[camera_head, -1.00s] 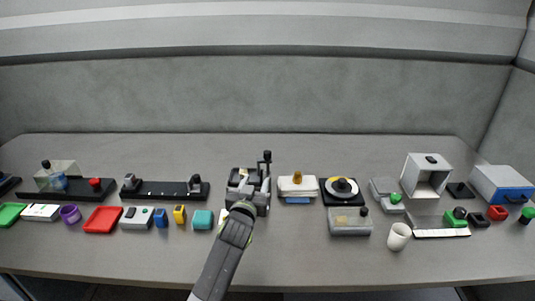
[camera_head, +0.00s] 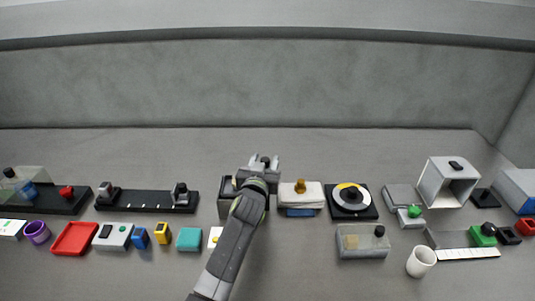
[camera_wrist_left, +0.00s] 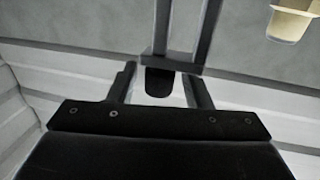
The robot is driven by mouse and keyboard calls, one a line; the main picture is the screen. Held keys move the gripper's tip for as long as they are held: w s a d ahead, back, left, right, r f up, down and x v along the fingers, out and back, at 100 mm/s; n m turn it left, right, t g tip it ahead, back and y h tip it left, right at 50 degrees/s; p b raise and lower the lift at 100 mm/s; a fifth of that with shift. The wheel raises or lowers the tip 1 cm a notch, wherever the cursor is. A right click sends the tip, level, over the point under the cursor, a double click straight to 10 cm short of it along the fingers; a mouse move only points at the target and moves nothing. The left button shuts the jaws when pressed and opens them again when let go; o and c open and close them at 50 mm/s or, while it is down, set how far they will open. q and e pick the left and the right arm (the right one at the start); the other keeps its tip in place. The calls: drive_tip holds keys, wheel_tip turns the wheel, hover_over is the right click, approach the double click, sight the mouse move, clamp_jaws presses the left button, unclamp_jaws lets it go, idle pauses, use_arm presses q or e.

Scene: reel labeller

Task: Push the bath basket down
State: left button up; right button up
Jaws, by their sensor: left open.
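A dark box-shaped station (camera_head: 228,203) stands mid-table, mostly hidden behind my left arm; I take it to be the bath with its basket. The basket itself cannot be made out. My left gripper (camera_head: 264,162) is over the back of this station, fingers pointing away. In the left wrist view, my left gripper (camera_wrist_left: 162,88) is open, with a dark rounded end (camera_wrist_left: 159,82) between its fingers. Two grey upright bars (camera_wrist_left: 162,30) and a dark crosspiece show just beyond. I cannot tell if the fingers touch anything. My right gripper is out of view.
A white pad with a brown knob (camera_head: 301,187) and a black base with a round dial (camera_head: 351,200) stand right of the station. A black rail (camera_head: 147,200) lies to the left. A white cup (camera_head: 421,262) stands at front right. The table behind is clear.

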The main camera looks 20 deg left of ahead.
use_arm(q)
drive_tip(key=shift+w, duration=0.2)
drive_tip(key=shift+s+r, duration=0.15)
drive_tip(key=shift+c, duration=0.5)
clamp_jaws()
drive_tip(key=shift+f+b, duration=0.4)
wheel_tip(320, 180, down, 6)
drive_tip(key=b, duration=0.6)
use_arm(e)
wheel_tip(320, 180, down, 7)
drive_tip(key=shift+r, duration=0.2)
use_arm(q)
drive_tip(key=shift+o, duration=0.5)
unclamp_jaws()
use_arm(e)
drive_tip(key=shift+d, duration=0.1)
